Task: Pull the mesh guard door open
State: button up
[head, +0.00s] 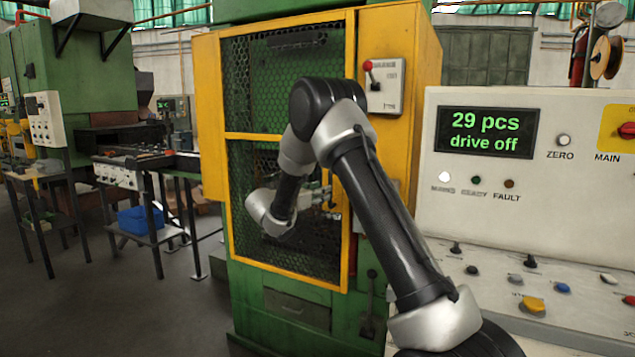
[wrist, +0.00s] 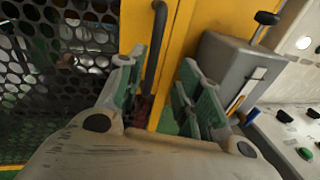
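The mesh guard door (head: 285,205) is a yellow frame with dark hexagonal mesh on the green and yellow machine. It looks closed. Its mesh fills the left of the wrist view (wrist: 60,50). A dark vertical bar handle (wrist: 154,55) stands on the door's yellow edge. My gripper (wrist: 160,62) is open, with one green-padded finger left of the handle and the other to its right. The handle's lower part lies between the fingers, with visible gaps on both sides; I cannot tell how deep it sits. In the head view my arm hides much of the door, and the gripper is small near its right edge.
A grey box with a black-knobbed lever (wrist: 225,70) is close right of my gripper. A red-knobbed switch box (head: 384,85) is on the yellow post. The control console (head: 530,180) reads "29 pcs drive off". Open floor (head: 130,310) lies left of the machine.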

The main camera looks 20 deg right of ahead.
jog(key=w+r+n, duration=0.1)
send_over(330, 203)
jog(key=shift+w+d+r+t, duration=0.15)
jog(key=shift+w+d+t, duration=0.05)
jog(key=shift+w+t, duration=0.2)
grip_shut()
